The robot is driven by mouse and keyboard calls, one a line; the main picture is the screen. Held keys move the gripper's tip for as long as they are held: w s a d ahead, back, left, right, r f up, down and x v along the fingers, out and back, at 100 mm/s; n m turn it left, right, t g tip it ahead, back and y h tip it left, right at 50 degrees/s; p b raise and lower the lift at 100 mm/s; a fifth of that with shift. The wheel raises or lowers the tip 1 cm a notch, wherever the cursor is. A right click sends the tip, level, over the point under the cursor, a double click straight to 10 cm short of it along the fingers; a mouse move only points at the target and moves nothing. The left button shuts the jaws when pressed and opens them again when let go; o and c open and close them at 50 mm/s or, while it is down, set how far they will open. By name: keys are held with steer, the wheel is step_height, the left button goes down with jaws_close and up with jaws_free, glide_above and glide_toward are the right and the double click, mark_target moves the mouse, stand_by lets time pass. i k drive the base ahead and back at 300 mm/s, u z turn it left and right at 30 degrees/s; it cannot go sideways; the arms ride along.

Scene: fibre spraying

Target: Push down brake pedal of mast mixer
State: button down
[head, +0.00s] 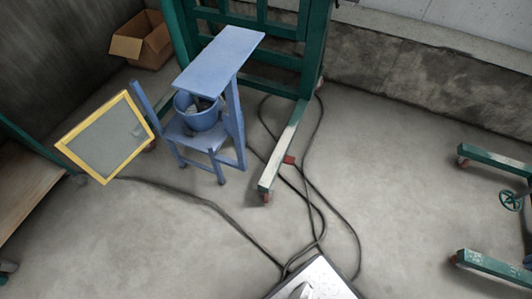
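A tall green frame on wheeled legs (284,145) stands at the top centre in the head view; its upper part is cut off by the picture's edge. It may be the mast mixer, but I cannot tell for certain. A small red piece like a pedal (289,160) sticks out at the side of its front leg, low over the floor. It is too small to tell whether it is up or pressed down. A red caster shows under the leg's front end. My gripper is not in view.
A blue stand (222,58) with a blue bucket (200,118) is left of the leg. Further left are a yellow-framed panel (108,138) and a cardboard box (142,40). Dark cables (318,210) cross the floor by the pedal. Green wheeled legs (495,160) with a handwheel (510,201) stand at right. The right-centre floor is clear.

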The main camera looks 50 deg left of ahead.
mark_target(288, 160)
steer(key=u, duration=0.9)
steer(key=i, duration=0.85)
steer(key=u, duration=0.75)
